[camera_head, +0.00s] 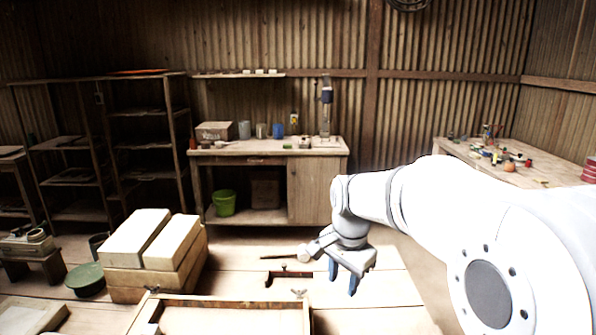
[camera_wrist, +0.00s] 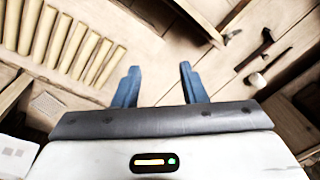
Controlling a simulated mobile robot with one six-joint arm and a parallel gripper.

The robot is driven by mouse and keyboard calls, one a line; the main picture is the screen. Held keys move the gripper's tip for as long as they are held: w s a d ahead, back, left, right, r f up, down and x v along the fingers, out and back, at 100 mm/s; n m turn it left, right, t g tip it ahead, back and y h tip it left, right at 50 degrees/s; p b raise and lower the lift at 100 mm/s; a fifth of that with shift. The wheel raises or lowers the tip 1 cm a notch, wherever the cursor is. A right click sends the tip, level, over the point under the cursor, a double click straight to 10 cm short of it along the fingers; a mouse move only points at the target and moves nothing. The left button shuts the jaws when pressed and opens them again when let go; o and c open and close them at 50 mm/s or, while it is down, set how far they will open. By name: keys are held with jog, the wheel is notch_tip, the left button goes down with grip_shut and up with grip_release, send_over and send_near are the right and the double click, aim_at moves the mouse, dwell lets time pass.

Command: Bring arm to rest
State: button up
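Only bare planks show between the fingers, and nothing is held.
A low wooden frame (camera_head: 235,299) and stacked pale blocks (camera_head: 178,240) stand left of my gripper. A workbench (camera_head: 262,148) with jars is behind, shelves (camera_head: 148,145) at left, and a cluttered table (camera_head: 455,150) at right. A green bucket (camera_head: 224,203) sits under the workbench.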

jog(key=s+d+n, duration=0.2)
jog(key=s+n, duration=0.1)
jog(key=s, duration=0.3)
jog(key=s+d+f+n+t, duration=0.1)
jog(key=s+n, duration=0.2)
jog(key=s, duration=0.4)
jog(key=s+d+f+n, duration=0.1)
jog(key=s+d+n, duration=0.1)
jog(key=s, duration=0.5)
jog(key=shift+d+f+n, duration=0.25)
jog(key=shift+d+n, duration=0.05)
jog(key=shift+n, duration=0.4)
